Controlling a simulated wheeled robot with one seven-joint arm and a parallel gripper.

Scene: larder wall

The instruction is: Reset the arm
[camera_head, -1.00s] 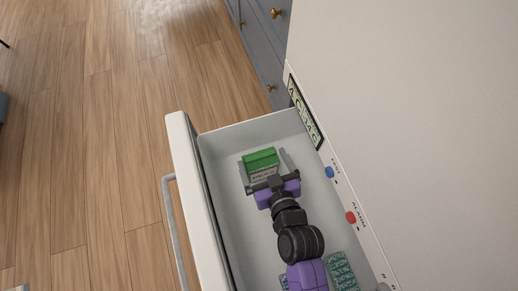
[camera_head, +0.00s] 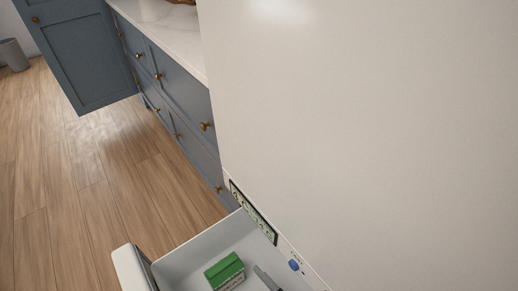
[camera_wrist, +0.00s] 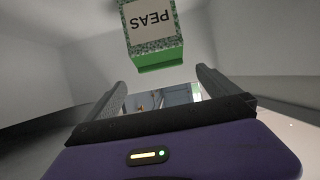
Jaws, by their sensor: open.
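My gripper (camera_wrist: 162,80) is open, with its two dark fingers apart and nothing between them. Ahead of the fingertips in the wrist view is a box (camera_wrist: 153,22) labelled PEAS, with a green face and a speckled border; its label reads upside down. In the head view a green-topped box (camera_head: 225,268) lies in the open white drawer (camera_head: 190,251) at the bottom edge. One grey finger of my gripper (camera_head: 266,279) shows just right of it.
Blue-grey cabinets (camera_head: 165,85) stand behind. The wooden floor (camera_head: 80,190) at left is clear.

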